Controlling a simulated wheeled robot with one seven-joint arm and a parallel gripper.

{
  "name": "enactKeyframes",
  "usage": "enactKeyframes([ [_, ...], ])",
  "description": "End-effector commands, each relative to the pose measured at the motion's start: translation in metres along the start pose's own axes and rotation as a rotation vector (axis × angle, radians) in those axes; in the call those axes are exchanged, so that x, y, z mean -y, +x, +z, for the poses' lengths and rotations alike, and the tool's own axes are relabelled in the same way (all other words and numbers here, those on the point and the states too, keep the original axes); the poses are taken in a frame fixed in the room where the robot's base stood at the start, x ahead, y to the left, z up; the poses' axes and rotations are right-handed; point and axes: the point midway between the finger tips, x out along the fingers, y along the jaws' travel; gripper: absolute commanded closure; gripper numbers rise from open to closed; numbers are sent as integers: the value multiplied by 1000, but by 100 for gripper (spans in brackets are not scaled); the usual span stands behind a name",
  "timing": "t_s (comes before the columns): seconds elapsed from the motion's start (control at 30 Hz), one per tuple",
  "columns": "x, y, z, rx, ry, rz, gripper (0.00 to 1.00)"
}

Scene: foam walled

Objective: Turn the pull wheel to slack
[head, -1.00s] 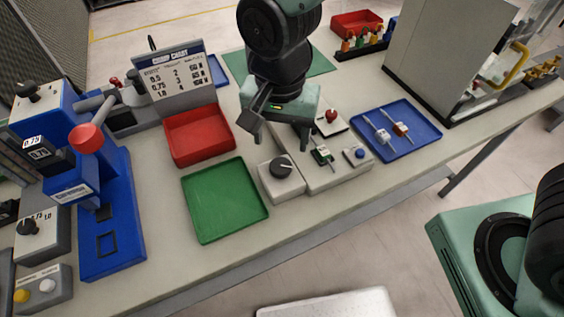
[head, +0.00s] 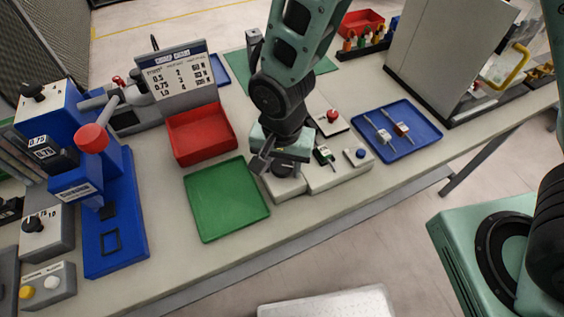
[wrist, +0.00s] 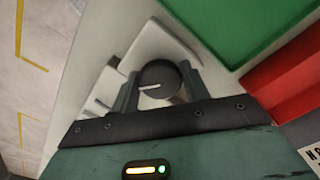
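The pull wheel appears to be the dark round knob with a white pointer line on a pale grey box (head: 290,188). In the wrist view the wheel (wrist: 162,76) lies between my two fingers, its pointer line towards the left of the picture. In the head view my gripper (head: 281,167) is over the box and hides most of the wheel. My gripper (wrist: 160,82) is open, with one finger on each side of the wheel. I cannot tell whether the fingers touch it. No slack marking is readable.
A green tray (head: 225,200) is left of the box, and a red bin (head: 200,135) behind it. A panel with a red knob (head: 332,115) and a blue button (head: 360,153) adjoins on the right. A blue tray (head: 425,150) lies farther right. A blue press (head: 120,240) stands left.

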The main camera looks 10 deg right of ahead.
Motion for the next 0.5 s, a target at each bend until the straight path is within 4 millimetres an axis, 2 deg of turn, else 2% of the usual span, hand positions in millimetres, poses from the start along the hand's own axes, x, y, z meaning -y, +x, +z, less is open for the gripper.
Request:
enactKeyframes([
  [0.03, 0, 0, 0, 0, 0, 0, 69],
  [0.07, 0, 0, 0, 0, 0, 0, 77],
  [0.1, 0, 0, 0, 0, 0, 0, 80],
  [0.5, 0, 0, 0, 0, -63, 1, 80],
])
